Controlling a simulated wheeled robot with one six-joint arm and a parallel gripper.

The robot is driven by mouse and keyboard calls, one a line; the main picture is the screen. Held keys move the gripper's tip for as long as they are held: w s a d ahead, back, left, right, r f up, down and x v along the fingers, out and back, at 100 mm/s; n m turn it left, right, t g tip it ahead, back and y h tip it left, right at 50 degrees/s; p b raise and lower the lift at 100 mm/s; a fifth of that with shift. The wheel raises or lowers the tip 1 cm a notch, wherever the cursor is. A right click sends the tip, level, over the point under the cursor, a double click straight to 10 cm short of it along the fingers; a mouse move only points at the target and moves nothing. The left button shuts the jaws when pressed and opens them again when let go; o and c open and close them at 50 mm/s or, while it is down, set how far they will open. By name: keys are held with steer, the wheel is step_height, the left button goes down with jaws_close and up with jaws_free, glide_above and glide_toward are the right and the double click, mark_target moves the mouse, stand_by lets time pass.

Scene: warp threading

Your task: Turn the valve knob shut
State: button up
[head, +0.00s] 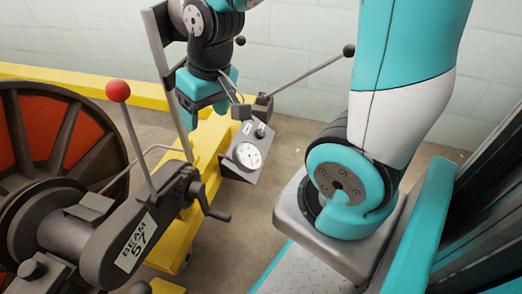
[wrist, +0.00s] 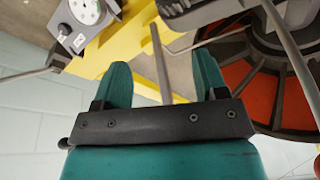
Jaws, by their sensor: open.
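A grey box (head: 236,172) with a round white dial (head: 248,155) stands in the middle of the head view. A small dark knob (head: 260,131) sits on its face above the dial; this looks like the valve knob. In the wrist view the dial (wrist: 85,10) and the small knob (wrist: 64,29) show at the upper left, outside the jaws. My gripper (head: 205,112) is open and empty, up and to the left of the box in the head view. In the wrist view its two teal fingers (wrist: 160,68) stand apart. Nothing visible touches the knob.
A lever with a red ball (head: 118,91) and a crank handle (head: 214,210) stand left of the box, by a dark arm labelled BEAM 57 (head: 136,243). A black-ball lever (head: 348,51) slants up behind the box. A large red-and-black wheel (head: 50,140) fills the left.

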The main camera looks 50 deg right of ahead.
steer(key=w+d+f+m+b, duration=0.3)
steer(key=d+f+m, duration=0.25)
steer(key=f, duration=0.25)
steer(key=m+t, duration=0.3)
steer(key=m, duration=1.6)
glide_above(261, 132)
steer(key=s+d, duration=0.2)
steer(key=s, duration=0.6)
step_height(261, 132, down, 9)
steer(key=b+x, duration=1)
steer(key=x, duration=0.6)
steer(key=shift+w+a+f, duration=0.15)
steer(key=shift+f, duration=0.05)
steer(key=c, duration=0.9)
